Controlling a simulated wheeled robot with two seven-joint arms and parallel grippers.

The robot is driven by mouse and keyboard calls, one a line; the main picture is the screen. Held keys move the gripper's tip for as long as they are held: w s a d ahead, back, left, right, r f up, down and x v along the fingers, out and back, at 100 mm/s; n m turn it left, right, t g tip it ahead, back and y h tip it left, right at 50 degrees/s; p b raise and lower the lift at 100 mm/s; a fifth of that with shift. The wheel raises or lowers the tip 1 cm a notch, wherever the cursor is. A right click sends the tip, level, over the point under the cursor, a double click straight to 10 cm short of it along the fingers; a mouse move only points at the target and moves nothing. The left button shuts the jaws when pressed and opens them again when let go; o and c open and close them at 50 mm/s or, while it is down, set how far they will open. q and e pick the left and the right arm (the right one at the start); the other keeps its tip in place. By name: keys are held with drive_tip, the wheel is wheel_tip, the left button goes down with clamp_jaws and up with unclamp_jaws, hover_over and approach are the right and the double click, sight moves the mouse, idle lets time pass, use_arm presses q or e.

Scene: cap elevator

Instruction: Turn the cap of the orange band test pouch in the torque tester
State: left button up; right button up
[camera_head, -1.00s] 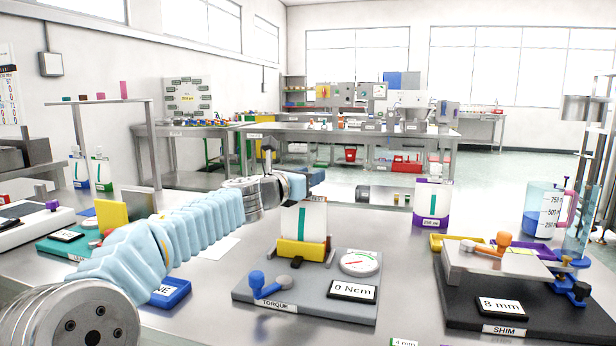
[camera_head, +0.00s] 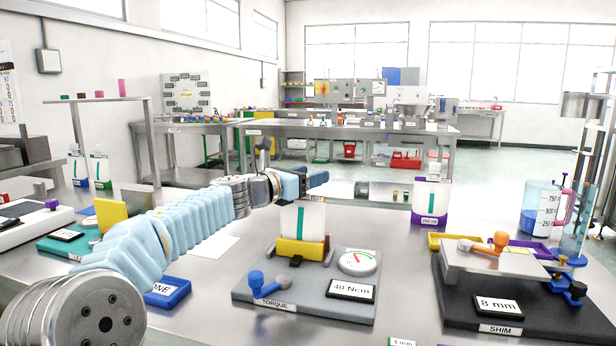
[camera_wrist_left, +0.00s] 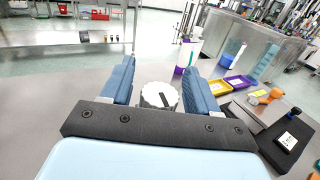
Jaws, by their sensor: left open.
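A white pouch (camera_head: 303,222) with a teal stripe stands upright in the yellow holder (camera_head: 301,250) of the grey torque tester (camera_head: 270,290). An orange band cannot be made out on it. The tester display (camera_head: 350,290) reads about 48 Ncm. My left gripper (camera_head: 316,181) is just above the pouch, and its fingers hide the cap in the head view. In the left wrist view a white ridged cap (camera_wrist_left: 159,95) with a dark mark sits between the two blue fingers of the left gripper (camera_wrist_left: 160,82). The fingers are open, with gaps beside the cap. My right gripper is not in view.
A shim station (camera_head: 500,310) with an orange-handled clamp stands at the right. A teal device (camera_head: 68,240) and a blue block (camera_head: 167,292) lie at the left.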

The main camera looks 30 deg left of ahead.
use_arm(q)
drive_tip(key=b+v, duration=0.2)
drive_tip(key=v, duration=1.2)
drive_tip(key=shift+f+b, duration=0.1)
drive_tip(key=shift+b, duration=0.25)
drive_tip(key=b+x, duration=0.2)
drive_tip(key=x, duration=1.2)
